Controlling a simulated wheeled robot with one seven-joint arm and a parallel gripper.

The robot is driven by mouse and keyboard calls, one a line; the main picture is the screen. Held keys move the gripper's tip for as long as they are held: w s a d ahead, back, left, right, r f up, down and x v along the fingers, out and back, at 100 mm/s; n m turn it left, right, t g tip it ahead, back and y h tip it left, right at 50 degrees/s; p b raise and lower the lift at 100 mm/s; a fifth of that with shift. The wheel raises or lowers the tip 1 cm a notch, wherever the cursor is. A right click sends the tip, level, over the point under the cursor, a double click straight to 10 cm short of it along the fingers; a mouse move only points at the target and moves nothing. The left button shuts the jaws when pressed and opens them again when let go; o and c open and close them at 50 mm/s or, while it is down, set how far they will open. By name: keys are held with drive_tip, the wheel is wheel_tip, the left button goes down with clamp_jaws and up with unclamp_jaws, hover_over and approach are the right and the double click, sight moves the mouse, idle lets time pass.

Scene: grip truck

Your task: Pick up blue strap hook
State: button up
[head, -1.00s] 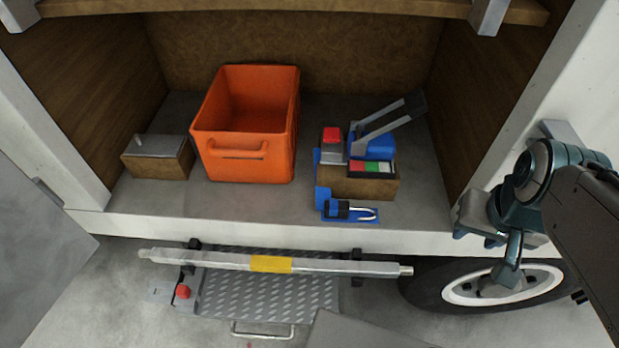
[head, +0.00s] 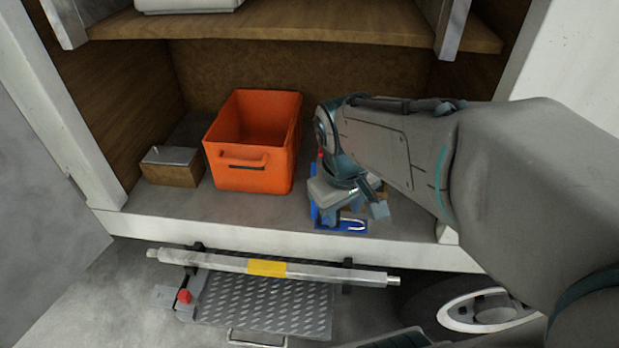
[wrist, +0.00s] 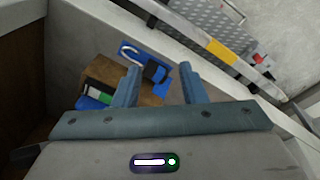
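The blue strap hook (head: 353,225) lies on the truck's shelf floor near its front edge, its silvery curved hook to the right. In the wrist view it shows as a blue strap (wrist: 164,84) with a black middle and a pale hook end. My gripper (head: 348,211) is over it in the head view and hides part of it. In the wrist view my gripper (wrist: 160,69) is open and empty, its two fingers apart with the strap and black part seen between them. I cannot tell how high the fingertips are above it.
A wooden block with coloured parts (wrist: 118,82) sits close beside the hook, mostly hidden by my arm in the head view. An orange crate (head: 247,178) stands to the left, with a small wooden box (head: 170,174) beyond it. An upper shelf (head: 300,30) is overhead.

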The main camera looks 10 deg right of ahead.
drive_tip(key=w+a+n+g+h+p, duration=0.3)
drive_tip(key=w+a+n, duration=0.1)
drive_tip(key=w+n, duration=0.65)
approach(321, 221)
drive_tip(key=shift+n, duration=0.25)
drive_tip(key=d+f, duration=0.1)
drive_tip(key=f, duration=0.1)
drive_tip(key=d+f, duration=0.2)
drive_tip(key=f, duration=0.1)
drive_tip(key=d+f, duration=0.2)
drive_tip(key=shift+s+d+f+p, duration=0.25)
drive_tip(key=shift+f+p, duration=0.05)
drive_tip(key=shift+f, duration=0.1)
drive_tip(key=c, duration=0.8)
